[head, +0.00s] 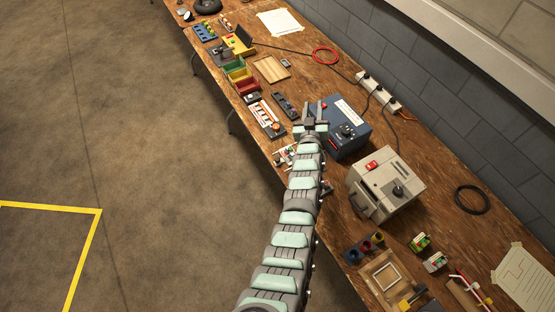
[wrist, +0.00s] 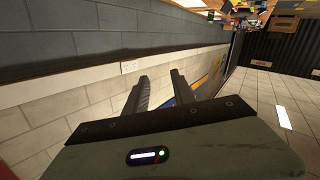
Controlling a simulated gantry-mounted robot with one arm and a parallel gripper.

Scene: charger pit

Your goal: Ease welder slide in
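A blue box (head: 348,122) with a white label, a red switch and dark knobs stands on the bench. A beige box (head: 386,184) with a red switch and a black knob stands nearer, with a grey part low on its left front. I cannot tell for certain which is the welder or where its slide is. My gripper (head: 313,108) is at the left side of the blue box; contact cannot be told. In the wrist view its two dark fingers (wrist: 160,78) are apart, with nothing seen held. A strip of blue shows beyond them.
The wooden bench (head: 335,215) runs along a grey block wall. Small trays, coloured bins (head: 239,74) and a wooden tray (head: 272,68) lie beyond my gripper. A white power strip (head: 379,92) and a black cable coil (head: 472,199) lie by the wall. The floor at left is clear.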

